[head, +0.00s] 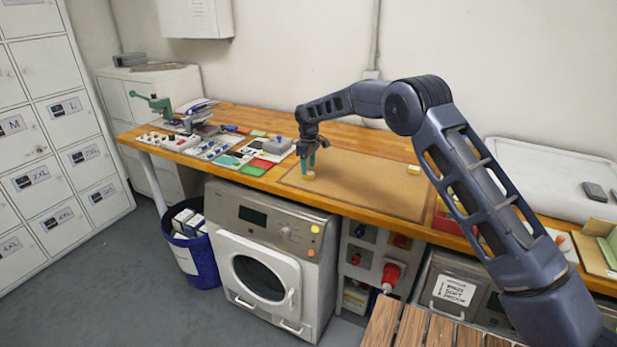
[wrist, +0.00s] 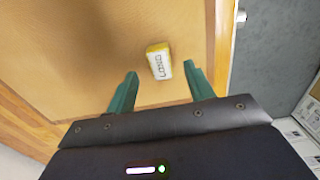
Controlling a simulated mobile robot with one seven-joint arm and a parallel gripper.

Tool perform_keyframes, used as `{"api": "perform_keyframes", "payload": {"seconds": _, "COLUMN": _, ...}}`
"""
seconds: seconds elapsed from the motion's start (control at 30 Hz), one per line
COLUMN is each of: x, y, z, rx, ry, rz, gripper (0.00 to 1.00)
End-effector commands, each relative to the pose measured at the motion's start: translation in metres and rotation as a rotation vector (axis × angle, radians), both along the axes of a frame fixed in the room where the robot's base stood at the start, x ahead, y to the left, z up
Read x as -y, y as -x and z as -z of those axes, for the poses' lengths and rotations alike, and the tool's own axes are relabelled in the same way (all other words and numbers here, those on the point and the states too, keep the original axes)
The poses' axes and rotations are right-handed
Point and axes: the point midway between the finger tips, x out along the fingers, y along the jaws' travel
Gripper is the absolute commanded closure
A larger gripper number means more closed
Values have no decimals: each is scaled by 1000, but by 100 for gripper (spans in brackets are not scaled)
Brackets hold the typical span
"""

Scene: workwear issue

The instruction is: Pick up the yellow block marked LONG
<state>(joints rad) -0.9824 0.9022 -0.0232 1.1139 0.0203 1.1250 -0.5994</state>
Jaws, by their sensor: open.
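The yellow block marked LONG (wrist: 159,61) lies on the tan mat (wrist: 90,50) in the wrist view, its white lettered face turned up toward the camera. In the wrist view my gripper (wrist: 162,82) is open and empty, and the block lies just beyond and between the fingertips, apart from both.
Cards and parts (head: 235,153) cover the bench left of the mat, with a green hand press (head: 157,105) behind them. A white tray (head: 540,180) stands at the right. The mat around the block is clear. The bench's front edge is close to the block.

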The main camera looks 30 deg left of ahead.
Motion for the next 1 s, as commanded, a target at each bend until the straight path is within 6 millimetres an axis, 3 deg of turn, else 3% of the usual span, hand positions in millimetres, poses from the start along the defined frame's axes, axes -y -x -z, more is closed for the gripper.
{"api": "perform_keyframes", "payload": {"seconds": 0.2, "x": 1, "y": 1, "z": 28, "rx": 0, "ry": 1, "rz": 0, "gripper": 47}}
{"api": "perform_keyframes", "payload": {"seconds": 0.43, "x": 1, "y": 1, "z": 31, "rx": 0, "ry": 0, "rz": 0, "gripper": 47}}
{"api": "perform_keyframes", "payload": {"seconds": 0.47, "x": 1, "y": 1, "z": 31, "rx": 0, "ry": 0, "rz": 0, "gripper": 49}}
{"api": "perform_keyframes", "payload": {"seconds": 0.7, "x": 1, "y": 1, "z": 31, "rx": 0, "ry": 0, "rz": 0, "gripper": 95}}
{"api": "perform_keyframes", "payload": {"seconds": 1.0, "x": 1, "y": 1, "z": 28, "rx": 0, "ry": 0, "rz": 0, "gripper": 96}}
